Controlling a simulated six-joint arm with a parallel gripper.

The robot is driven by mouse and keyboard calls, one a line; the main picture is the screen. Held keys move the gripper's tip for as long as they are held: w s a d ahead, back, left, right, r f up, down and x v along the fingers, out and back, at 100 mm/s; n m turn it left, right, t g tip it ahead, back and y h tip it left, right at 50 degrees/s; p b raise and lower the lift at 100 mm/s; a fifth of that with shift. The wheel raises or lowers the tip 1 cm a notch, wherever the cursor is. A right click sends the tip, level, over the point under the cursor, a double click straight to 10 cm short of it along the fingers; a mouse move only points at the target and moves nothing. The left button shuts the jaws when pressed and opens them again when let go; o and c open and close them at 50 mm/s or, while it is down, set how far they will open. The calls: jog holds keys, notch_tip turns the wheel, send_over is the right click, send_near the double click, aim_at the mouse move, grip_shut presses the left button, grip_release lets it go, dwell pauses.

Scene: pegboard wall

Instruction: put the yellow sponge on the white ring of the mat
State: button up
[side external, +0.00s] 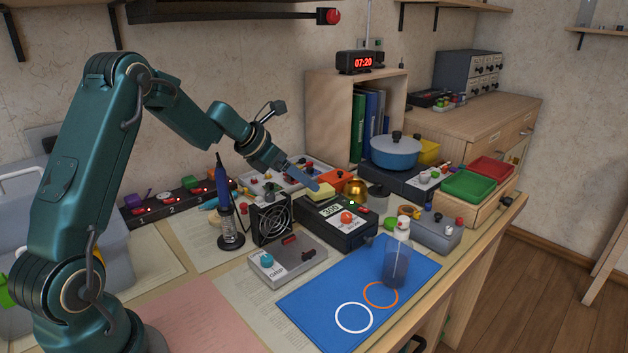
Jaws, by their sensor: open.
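The yellow sponge (321,193) appears to lie on the back part of a black box with a lit display (334,215). My gripper (314,187) is open, with its fingertips right at the sponge's upper side; I cannot tell whether they touch it. The blue mat (310,303) lies at the front of the table. Its white ring (339,307) is empty, near the mat's front edge. An orange ring (381,307) is beside it, behind and to the right.
A translucent blue cup (396,268) stands on the mat behind the orange ring. A grey switch box (288,268) and a black fan (272,220) stand left of the black box. A brass bell (355,190) and an orange item (342,179) are close behind the sponge.

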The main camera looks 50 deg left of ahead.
aim_at(321, 192)
jog(key=shift+x, duration=2.9)
jog(key=shift+w+a+r, duration=0.1)
jog(key=shift+w+r, duration=0.05)
jog(key=shift+r, duration=0.05)
grip_shut()
